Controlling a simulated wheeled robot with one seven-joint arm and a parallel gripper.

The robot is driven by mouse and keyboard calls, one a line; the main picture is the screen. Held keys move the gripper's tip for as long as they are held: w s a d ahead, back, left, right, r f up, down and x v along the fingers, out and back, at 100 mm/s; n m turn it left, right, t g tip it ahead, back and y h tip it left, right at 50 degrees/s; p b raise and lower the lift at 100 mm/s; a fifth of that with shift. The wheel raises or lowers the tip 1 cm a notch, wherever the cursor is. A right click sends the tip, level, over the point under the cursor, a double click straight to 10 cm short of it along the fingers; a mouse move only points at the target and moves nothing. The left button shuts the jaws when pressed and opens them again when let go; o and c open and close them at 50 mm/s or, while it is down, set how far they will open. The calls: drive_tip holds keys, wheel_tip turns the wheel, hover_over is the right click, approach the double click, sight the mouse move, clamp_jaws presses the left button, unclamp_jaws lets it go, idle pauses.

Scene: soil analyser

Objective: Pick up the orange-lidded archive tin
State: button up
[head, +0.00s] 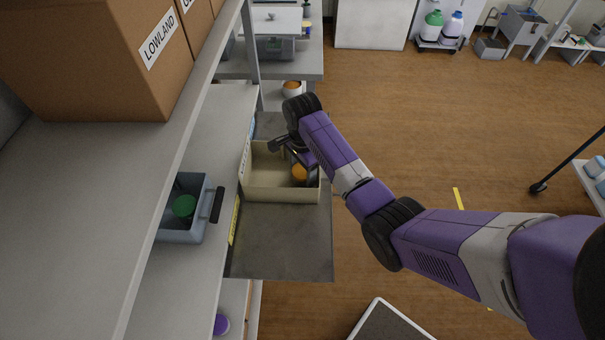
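The orange-lidded archive tin (299,173) stands inside a beige open box (283,195), near its right side. Only part of its orange lid shows; my arm hides the rest. My gripper (293,160) is at the box, just above and beside the tin. Its fingers are dark and small in this view, and my wrist partly covers them. I cannot tell whether they are open or shut, or whether they touch the tin.
The box sits on a grey pull-out shelf (280,245). A grey-blue bin (185,232) with a green-lidded tin (184,206) stands on the rack to the left. Cardboard boxes (95,60) fill the upper shelf. Another orange-topped container (291,88) stands behind. Open floor lies right.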

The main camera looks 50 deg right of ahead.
drive_tip(key=c, duration=1.1)
drive_tip(key=shift+r, duration=0.15)
